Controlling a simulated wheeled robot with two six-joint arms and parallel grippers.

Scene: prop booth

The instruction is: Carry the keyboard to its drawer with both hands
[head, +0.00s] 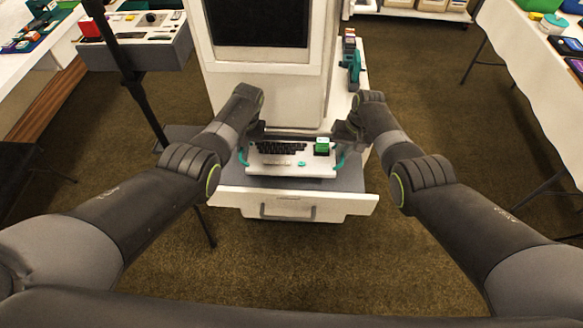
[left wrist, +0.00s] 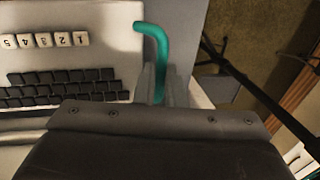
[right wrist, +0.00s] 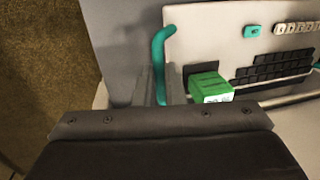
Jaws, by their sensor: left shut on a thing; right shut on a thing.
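The keyboard (head: 270,160) is pale with black keys, a teal handle at each end, and a green block (head: 321,146) on its right part. It lies level over the grey inside of the open drawer (head: 230,198); I cannot tell whether it touches the bottom. My left gripper (head: 246,148) is shut on the left handle, which shows in the left wrist view (left wrist: 160,55). My right gripper (head: 342,147) is shut on the right handle, which shows in the right wrist view (right wrist: 158,55). The fingers are partly hidden in the wrist views.
A large pale cabinet with a dark screen (head: 258,28) stands right behind the drawer. A teal object (head: 355,68) stands on the white ledge to its right. Tables with props stand at left and right. A dark stand pole (head: 130,75) is at the left. Brown carpet is clear in front.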

